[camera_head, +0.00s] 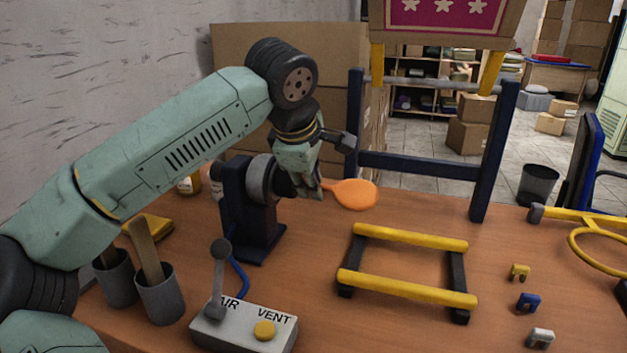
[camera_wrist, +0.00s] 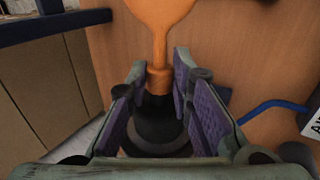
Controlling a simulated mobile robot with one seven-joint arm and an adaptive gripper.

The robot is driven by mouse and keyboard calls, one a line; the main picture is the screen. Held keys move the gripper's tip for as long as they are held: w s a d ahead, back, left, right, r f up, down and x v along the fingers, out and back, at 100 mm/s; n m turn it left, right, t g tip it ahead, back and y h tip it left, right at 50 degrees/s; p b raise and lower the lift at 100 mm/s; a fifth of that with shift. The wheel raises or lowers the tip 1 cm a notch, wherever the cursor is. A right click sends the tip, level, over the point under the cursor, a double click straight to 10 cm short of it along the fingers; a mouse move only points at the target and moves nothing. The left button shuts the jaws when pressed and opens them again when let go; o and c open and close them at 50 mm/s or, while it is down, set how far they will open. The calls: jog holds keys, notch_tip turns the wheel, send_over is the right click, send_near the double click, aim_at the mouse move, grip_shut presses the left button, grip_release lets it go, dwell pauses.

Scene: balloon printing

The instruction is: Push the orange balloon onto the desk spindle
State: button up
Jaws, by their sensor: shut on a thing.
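The orange balloon (camera_head: 356,194) is a flat, limp disc with a narrow neck, and it sticks out to the right of my gripper (camera_head: 313,188). In the wrist view, the balloon (camera_wrist: 160,15) fills the top middle, and its neck and collar lie between the purple-padded fingertips of my gripper (camera_wrist: 158,80). My gripper is shut on the neck. The desk spindle (camera_head: 262,180) is a dark stand with a grey round hub, just left of my gripper. In the wrist view, the dark spindle nose (camera_wrist: 158,117) lies in line behind the collar. Whether the collar is around it I cannot tell.
The control box (camera_head: 243,325) with AIR lever and VENT button stands in front. A yellow-barred rack (camera_head: 405,265) lies right of the spindle, a blue frame (camera_head: 430,167) behind it. Two cups (camera_head: 160,300) stand at left, small clips (camera_head: 527,302) at right.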

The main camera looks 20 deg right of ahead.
jog(key=o, duration=0.8)
jog(key=p+v, duration=0.4)
jog(key=v, duration=0.5)
dwell(0.4)
